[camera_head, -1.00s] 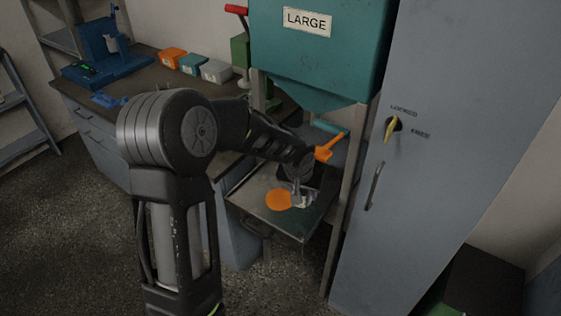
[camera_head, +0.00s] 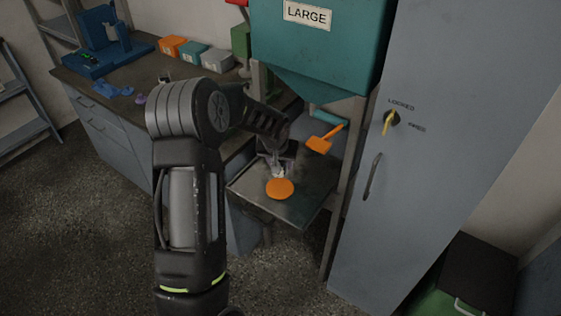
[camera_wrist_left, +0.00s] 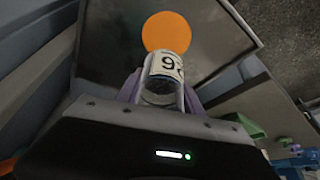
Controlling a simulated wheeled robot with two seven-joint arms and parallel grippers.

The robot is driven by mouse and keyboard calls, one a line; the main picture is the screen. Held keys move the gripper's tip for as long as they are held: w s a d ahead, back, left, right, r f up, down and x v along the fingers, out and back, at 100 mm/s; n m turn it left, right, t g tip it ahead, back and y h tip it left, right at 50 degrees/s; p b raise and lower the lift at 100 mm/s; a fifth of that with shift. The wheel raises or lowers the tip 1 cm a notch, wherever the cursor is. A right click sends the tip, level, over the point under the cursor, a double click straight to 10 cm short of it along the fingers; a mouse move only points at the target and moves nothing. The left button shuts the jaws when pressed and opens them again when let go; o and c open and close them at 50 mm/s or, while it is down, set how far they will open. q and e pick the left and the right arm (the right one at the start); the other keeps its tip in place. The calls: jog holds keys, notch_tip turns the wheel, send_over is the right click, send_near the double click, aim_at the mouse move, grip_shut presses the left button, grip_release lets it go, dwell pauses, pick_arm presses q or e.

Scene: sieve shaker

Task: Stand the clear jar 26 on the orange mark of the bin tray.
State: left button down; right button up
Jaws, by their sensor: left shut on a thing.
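My left gripper (camera_head: 275,160) is shut on the clear jar (camera_head: 278,170), just behind the orange mark (camera_head: 280,188) in the head view. In the left wrist view the purple-sided fingers (camera_wrist_left: 161,94) flank the jar (camera_wrist_left: 165,72), whose white label shows its number upside down. The orange mark (camera_wrist_left: 166,30) is a flat round disc on the grey bin tray (camera_head: 307,205), partly covered by the jar in the wrist view. I cannot tell whether the jar's base touches the tray. My right gripper is not in view.
The teal bin labelled LARGE (camera_head: 330,45) hangs over the back of the tray between metal legs. An orange scoop (camera_head: 322,142) is behind the tray. A grey cabinet (camera_head: 430,150) stands at the right. The tray's front and right are clear.

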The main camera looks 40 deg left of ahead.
pick_arm(q)
jog(key=shift+f+b, duration=1.05)
jog(key=shift+f, duration=1.2)
jog(key=shift+f+b, duration=0.9)
jog(key=shift+b, duration=0.35)
jog(key=shift+f, duration=0.2)
jog(key=shift+f+b, duration=0.2)
jog(key=shift+b, duration=0.35)
jog(key=shift+f+b, duration=0.2)
jog(key=shift+b, duration=0.2)
dwell(0.7)
jog(key=c, duration=0.7)
grip_release()
